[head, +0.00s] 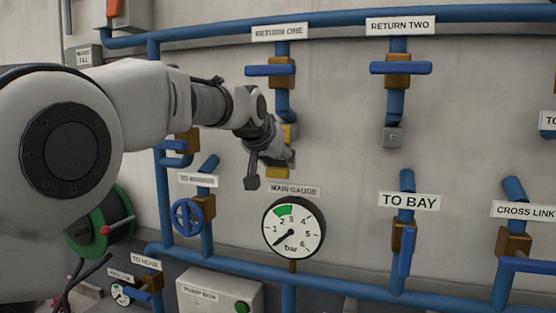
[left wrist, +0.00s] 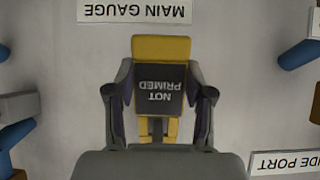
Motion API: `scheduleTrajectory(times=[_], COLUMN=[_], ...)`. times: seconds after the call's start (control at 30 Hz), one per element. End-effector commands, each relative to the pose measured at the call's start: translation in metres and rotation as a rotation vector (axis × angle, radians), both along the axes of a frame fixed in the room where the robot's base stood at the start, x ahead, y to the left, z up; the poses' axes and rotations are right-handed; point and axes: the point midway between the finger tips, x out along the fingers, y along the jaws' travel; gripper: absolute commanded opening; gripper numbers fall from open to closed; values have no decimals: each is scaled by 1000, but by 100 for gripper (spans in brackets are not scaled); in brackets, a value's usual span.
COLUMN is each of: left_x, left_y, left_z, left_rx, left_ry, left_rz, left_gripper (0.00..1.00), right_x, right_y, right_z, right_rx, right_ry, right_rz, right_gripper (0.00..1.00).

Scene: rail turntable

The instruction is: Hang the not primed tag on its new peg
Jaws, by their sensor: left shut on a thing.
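The not primed tag is yellow with a black panel and shows upside down in the left wrist view (left wrist: 160,48). In the head view its yellow lower end (head: 277,173) shows just above the main gauge label. My left gripper (left wrist: 158,100) is shut on the tag, one finger on each side. In the head view the left gripper (head: 270,168) is close to the wall, below the return one pipe. Another yellow patch (head: 290,133) shows above the gripper; I cannot tell if it belongs to the tag. No peg shows clearly. My right gripper is not in view.
The main gauge (head: 293,228) is just below the gripper. The return one valve (head: 281,72) is above it, and the return two valve (head: 398,68) is to the right. A blue handwheel (head: 187,216) is lower left. Bare wall lies between the gripper and the to bay valve (head: 404,240).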

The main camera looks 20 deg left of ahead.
Motion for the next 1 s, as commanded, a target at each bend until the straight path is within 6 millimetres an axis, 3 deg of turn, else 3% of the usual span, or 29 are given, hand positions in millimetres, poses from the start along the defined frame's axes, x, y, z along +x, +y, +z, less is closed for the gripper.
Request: scheduleTrajectory(times=[0.13,0.17,0.2,0.23,0.57,1.0], left_x=[0,0,0,0,-2,-60], left_y=[0,0,0,0,0,2], left_z=[0,0,0,0,2,41], left_rx=[0,0,0,0,0,1], left_ry=[0,0,0,0,0,-1], left_rz=[0,0,0,0,0,-1], left_gripper=[29,63,77,82,82,82], right_x=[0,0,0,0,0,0], right_y=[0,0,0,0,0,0], right_z=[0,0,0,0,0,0], right_rx=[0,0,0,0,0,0], right_ry=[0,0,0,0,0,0], right_rz=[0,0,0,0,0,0], right_gripper=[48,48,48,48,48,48])
